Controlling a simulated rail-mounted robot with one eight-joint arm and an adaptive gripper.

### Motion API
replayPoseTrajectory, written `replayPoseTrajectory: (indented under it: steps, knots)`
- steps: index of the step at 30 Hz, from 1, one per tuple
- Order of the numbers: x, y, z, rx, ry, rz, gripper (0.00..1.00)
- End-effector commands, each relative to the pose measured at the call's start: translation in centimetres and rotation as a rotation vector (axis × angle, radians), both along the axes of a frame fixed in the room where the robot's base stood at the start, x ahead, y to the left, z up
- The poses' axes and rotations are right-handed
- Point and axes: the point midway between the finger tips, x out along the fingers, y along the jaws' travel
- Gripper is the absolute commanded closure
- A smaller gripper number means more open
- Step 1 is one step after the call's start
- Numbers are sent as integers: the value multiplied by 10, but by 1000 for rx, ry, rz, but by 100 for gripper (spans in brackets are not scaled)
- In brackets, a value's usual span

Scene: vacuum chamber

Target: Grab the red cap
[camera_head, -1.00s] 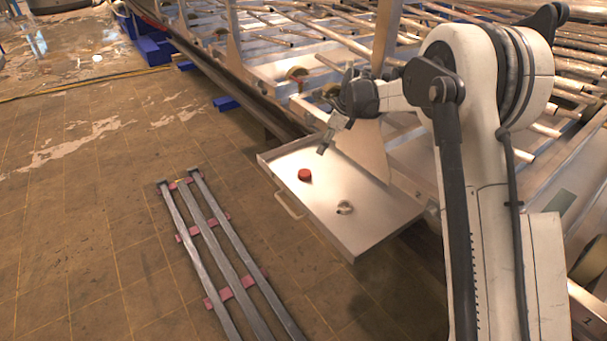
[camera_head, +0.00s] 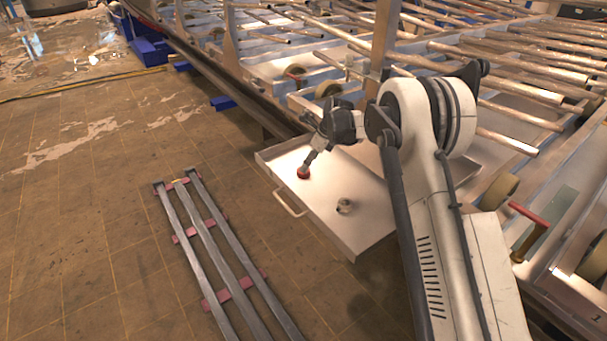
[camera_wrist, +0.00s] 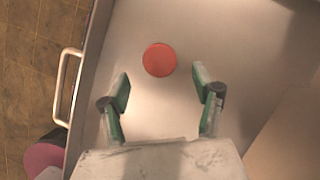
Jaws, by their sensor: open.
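The red cap (camera_wrist: 159,60) lies on the metal tray (camera_head: 357,237). In the wrist view it is a round red disc just beyond my fingertips, a little left of the middle between them. My gripper (camera_wrist: 163,88) is open, with a finger on each side and nothing between them. In the head view the cap (camera_head: 303,174) shows at the tray's left part, partly covered by my gripper (camera_head: 306,168), which points down at it. The wrist view does not show how high the fingertips are above the tray.
Metal rails (camera_head: 215,250) lie on the floor to the left. A pipe rack (camera_head: 490,60) fills the area behind.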

Motion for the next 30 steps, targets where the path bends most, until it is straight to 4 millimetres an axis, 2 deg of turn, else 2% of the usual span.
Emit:
replayPoseTrajectory:
  steps: [5, 12, 20, 28, 30]
  knots:
    - [2, 5, -15, 0, 0, 1, 37]
    - [7, 18, -45, 0, 0, 1, 37]
    - [7, 19, -47, 0, 0, 0, 37]
    - [7, 19, -47, 0, 0, 0, 71]
    - [7, 19, -47, 0, 0, 0, 74]
